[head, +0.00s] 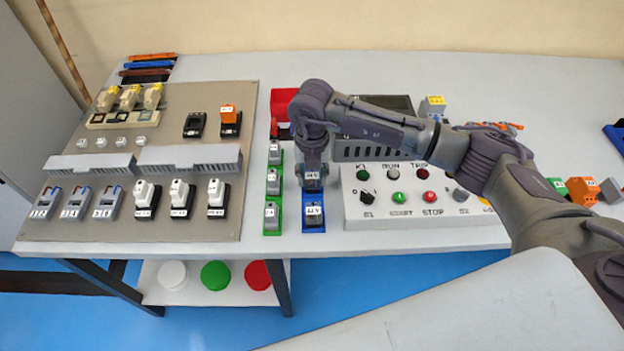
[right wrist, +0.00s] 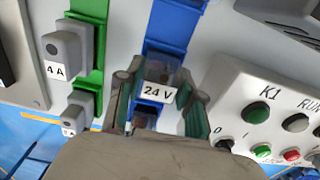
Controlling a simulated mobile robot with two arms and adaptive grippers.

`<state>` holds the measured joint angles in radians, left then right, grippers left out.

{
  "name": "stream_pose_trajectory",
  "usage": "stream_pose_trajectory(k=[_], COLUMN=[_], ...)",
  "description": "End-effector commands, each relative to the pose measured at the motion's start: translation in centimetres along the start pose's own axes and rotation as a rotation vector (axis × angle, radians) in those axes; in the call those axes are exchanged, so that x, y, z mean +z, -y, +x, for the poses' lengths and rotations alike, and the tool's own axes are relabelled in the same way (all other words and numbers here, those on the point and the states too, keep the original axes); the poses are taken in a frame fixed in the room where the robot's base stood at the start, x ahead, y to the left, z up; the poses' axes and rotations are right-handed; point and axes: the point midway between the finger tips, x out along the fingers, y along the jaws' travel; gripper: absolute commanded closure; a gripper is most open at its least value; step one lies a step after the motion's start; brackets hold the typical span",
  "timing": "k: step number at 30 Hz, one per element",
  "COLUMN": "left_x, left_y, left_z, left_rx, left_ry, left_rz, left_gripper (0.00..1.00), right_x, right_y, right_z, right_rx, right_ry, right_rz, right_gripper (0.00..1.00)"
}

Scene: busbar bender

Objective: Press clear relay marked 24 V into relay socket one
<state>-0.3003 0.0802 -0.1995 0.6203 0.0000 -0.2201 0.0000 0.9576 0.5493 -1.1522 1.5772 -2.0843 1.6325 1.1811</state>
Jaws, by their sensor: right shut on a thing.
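My right gripper (head: 313,172) is over the blue rack (head: 308,225) at the middle of the table. In the right wrist view, its two fingers (right wrist: 161,92) are on either side of a clear relay (right wrist: 165,73) with a white 24 V label, shut on it. I cannot tell whether the relay is clear of the rack. Another labelled part (head: 315,215) sits in the rack's near end. On the brown panel at left, a black socket (head: 194,124) looks empty. The black socket (head: 229,130) beside it carries an orange relay (head: 229,113). Their labels are too small to read. My left gripper is not in view.
A green rack (head: 272,230) with several grey parts stands left of the blue rack. A red bin (head: 281,103) is behind it. A control box (head: 420,215) with buttons stands close on the right. Grey ducts (head: 190,157) cross the panel (head: 120,230).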

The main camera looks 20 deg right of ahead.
Motion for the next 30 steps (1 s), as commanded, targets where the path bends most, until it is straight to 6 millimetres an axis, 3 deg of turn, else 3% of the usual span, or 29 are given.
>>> stream_pose_trajectory(k=[11,18,30], left_x=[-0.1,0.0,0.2], left_y=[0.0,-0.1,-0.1], left_z=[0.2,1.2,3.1], left_rx=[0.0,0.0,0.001], left_ry=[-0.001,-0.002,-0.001], left_rz=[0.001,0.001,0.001], left_gripper=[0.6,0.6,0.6], right_x=[0.1,0.1,2.2], right_y=[0.0,0.0,8.4], right_z=[-0.7,-4.0,-9.0], right_rx=[0.001,0.003,0.0], right_ry=[0.003,0.006,0.004], right_rz=[0.0,-0.001,0.005], right_gripper=[1.0,1.0,1.0])
